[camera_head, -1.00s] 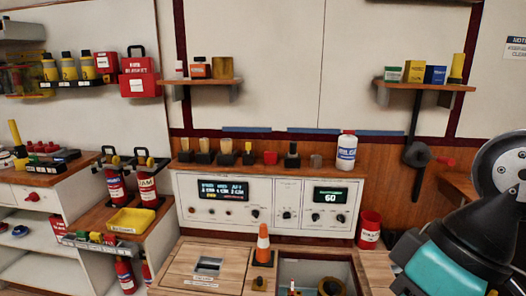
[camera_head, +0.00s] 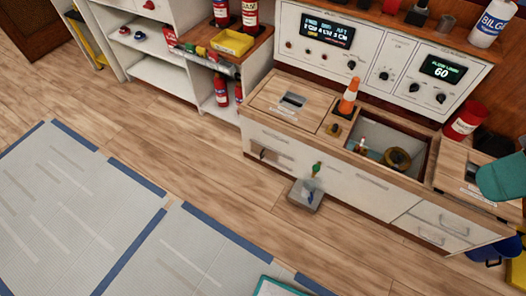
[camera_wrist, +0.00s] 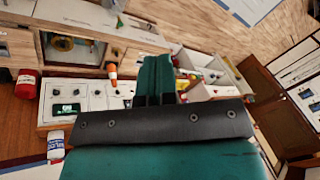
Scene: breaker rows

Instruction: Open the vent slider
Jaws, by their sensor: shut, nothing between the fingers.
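I cannot make out for certain which part is the vent slider. In the head view, the white cabinet front (camera_head: 330,182) below the wooden counter bears pale slot-like strips and a small brown block (camera_head: 262,153) at its left end. My gripper (camera_wrist: 156,78) shows in the wrist view as two teal fingers pressed together, with nothing between them. It is apart from the cabinet, which appears upside down beyond it. A teal part of my arm shows at the right edge of the head view; the fingertips are not clear there.
An orange cone (camera_head: 349,96) stands on the counter beside an open sink bay (camera_head: 388,145). A red bin (camera_head: 465,120) is at the right. Wood floor and grey mats (camera_head: 75,210) lie clear at left.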

